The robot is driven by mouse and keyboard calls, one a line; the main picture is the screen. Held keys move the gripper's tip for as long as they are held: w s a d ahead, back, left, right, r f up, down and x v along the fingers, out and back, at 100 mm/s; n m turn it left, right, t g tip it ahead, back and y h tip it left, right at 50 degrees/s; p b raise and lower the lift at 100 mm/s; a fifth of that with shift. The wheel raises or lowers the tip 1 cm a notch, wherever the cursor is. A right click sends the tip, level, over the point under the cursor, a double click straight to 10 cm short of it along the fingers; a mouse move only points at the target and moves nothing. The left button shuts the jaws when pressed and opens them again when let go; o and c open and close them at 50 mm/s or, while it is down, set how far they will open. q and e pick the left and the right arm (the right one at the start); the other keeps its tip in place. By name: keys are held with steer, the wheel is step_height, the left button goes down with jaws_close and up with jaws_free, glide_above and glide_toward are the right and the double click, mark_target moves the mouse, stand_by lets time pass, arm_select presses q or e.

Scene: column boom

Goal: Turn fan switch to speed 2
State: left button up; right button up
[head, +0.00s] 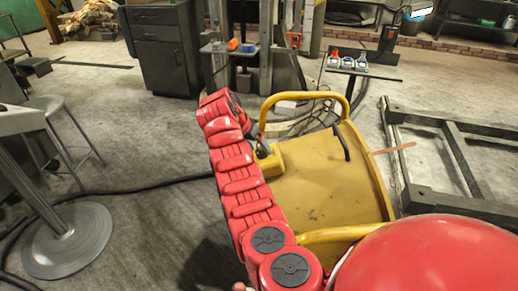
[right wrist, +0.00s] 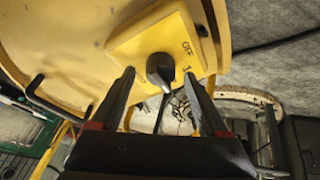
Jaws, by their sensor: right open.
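The yellow fan (head: 330,185) has a small yellow switch box (head: 270,164) on its left side. In the right wrist view the switch box (right wrist: 125,42) carries a dark knob (right wrist: 160,68) with a pale pointer end directed down in the picture. OFF and 1 are printed to its right; a mark at lower left is unreadable. My right gripper (right wrist: 160,74) is open, one finger on each side of the knob, with visible gaps. Contact cannot be told. In the head view its fingers are not clear beyond my red arm. My left gripper is not in view.
A yellow tube handle (head: 305,97) arches over the fan's far side. A black cable (head: 150,188) runs along the floor on the left. A stool (head: 62,125) and a dark cabinet (head: 163,48) stand left; a metal frame (head: 450,150) lies right.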

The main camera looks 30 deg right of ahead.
steer(key=v, duration=1.6)
steer(key=shift+r, duration=0.25)
steer(key=shift+a, duration=0.1)
